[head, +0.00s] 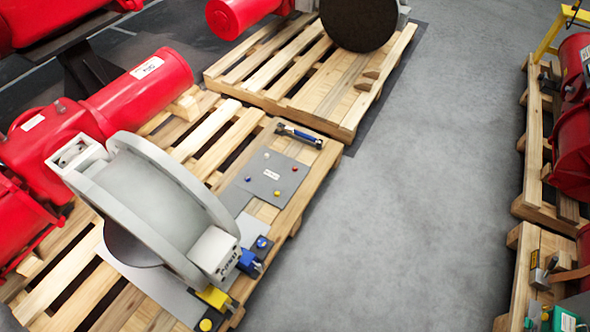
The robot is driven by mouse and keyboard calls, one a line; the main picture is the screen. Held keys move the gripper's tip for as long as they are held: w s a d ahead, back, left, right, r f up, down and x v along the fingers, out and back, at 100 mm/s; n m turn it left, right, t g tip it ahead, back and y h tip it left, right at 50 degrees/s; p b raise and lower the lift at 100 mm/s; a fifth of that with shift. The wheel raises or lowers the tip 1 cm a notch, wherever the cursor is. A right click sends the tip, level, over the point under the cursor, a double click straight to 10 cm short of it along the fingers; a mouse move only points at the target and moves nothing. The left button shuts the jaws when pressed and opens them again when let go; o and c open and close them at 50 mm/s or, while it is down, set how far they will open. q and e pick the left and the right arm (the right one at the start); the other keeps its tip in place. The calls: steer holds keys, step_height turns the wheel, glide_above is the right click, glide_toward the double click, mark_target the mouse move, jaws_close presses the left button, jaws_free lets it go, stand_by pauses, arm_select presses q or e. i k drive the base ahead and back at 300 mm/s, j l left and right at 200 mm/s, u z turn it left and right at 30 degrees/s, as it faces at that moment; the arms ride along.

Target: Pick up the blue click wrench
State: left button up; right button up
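The blue click wrench (299,134) is a short tool with a blue handle and a dark, metallic head. It lies near the far right corner of the nearer wooden pallet (318,158), just beyond a grey plate. Nothing touches it from above. Neither of my grippers shows in the head view.
A grey plate (262,188) with several coloured knobs lies before the wrench. A large grey valve ring (165,205) and red actuators (140,90) fill the left. Another pallet (340,95) stands behind. The grey floor (420,180) is clear between these and the right-hand pallets (535,150).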

mark_target(280, 127)
steer(key=i+l+u, duration=0.15)
steer(key=u, duration=0.85)
steer(key=i+l+u, duration=0.25)
steer(key=l, duration=0.2)
steer(key=i+l+u, duration=0.1)
steer(key=l+u, duration=0.15)
steer(key=l, duration=0.25)
steer(key=i+l+u, duration=0.1)
steer(key=l+u, duration=0.2)
steer(key=l, duration=0.2)
steer(key=l+u, duration=0.25)
steer(key=l, duration=0.3)
